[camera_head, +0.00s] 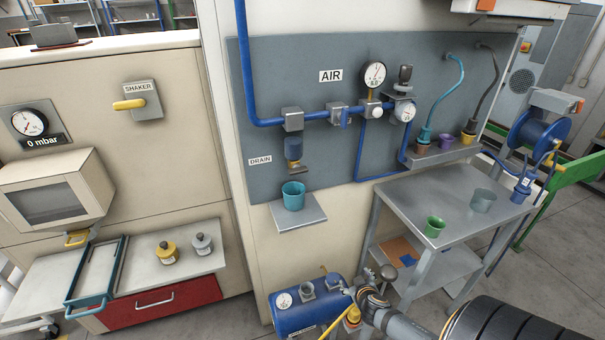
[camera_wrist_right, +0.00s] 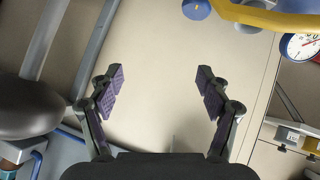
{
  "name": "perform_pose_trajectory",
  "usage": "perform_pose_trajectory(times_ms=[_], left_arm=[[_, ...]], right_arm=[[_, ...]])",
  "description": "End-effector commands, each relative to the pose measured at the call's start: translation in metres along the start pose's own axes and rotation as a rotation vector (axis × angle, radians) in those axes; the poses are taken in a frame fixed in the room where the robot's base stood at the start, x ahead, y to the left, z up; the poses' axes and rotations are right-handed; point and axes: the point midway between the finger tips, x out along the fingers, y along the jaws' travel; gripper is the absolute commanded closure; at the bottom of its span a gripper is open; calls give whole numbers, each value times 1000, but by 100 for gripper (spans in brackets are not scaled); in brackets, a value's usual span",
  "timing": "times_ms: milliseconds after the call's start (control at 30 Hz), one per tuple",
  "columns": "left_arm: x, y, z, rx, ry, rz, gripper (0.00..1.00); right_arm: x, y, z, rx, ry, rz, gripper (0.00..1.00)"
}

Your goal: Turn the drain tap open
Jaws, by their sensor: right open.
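The drain tap (camera_head: 297,167) is a small brownish lever under the blue filter bowl (camera_head: 293,147), right of the DRAIN label on the grey wall panel. A teal cup (camera_head: 293,195) stands on the small shelf (camera_head: 300,215) below it. My right gripper (camera_head: 360,292) is low at the bottom of the head view, below and right of the tap and cup, beside the blue tank. In the right wrist view its two purple-padded fingers (camera_wrist_right: 160,88) are wide apart with nothing between them. The tap is not recognisable in that view. My left gripper is not in view.
The blue tank (camera_head: 302,312) with a gauge stands on the floor below the shelf. A red drawer unit (camera_head: 165,303) is at left. The panel area before the tap looks clear.

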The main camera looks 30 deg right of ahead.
Motion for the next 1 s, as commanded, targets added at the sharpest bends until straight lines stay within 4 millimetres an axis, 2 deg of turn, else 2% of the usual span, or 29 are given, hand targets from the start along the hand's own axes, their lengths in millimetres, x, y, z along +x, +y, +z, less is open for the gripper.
perform_pose_trajectory(times_ms=[33, 67, 167, 200, 267, 300, 400, 500, 600, 733, 833, 1000], left_arm=[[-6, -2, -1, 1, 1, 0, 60], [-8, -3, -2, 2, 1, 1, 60], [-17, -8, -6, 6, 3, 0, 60], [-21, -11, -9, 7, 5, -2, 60], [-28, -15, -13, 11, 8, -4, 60], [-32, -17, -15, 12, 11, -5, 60], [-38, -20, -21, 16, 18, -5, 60], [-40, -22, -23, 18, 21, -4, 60], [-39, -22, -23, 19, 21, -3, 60], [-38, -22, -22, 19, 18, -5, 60], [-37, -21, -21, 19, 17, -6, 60], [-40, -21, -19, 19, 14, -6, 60]], right_arm=[[-11, 4, -31, 9, 50, 4, 23], [-18, 6, -49, 18, 82, 8, 23], [-51, 8, -124, 61, 220, 8, 23], [-71, 7, -158, 84, 287, 2, 23], [-105, 4, -209, 127, 394, -18, 23], [-130, 1, -239, 157, 464, -38, 23], [-186, -8, -294, 230, 599, -94, 23], [-220, -15, -321, 275, 675, -134, 23], [-233, -18, -329, 295, 701, -150, 23], [-230, -17, -330, 299, 701, -150, 23], [-220, -15, -336, 303, 701, -147, 23], [-196, -16, -360, 308, 700, -147, 23]])
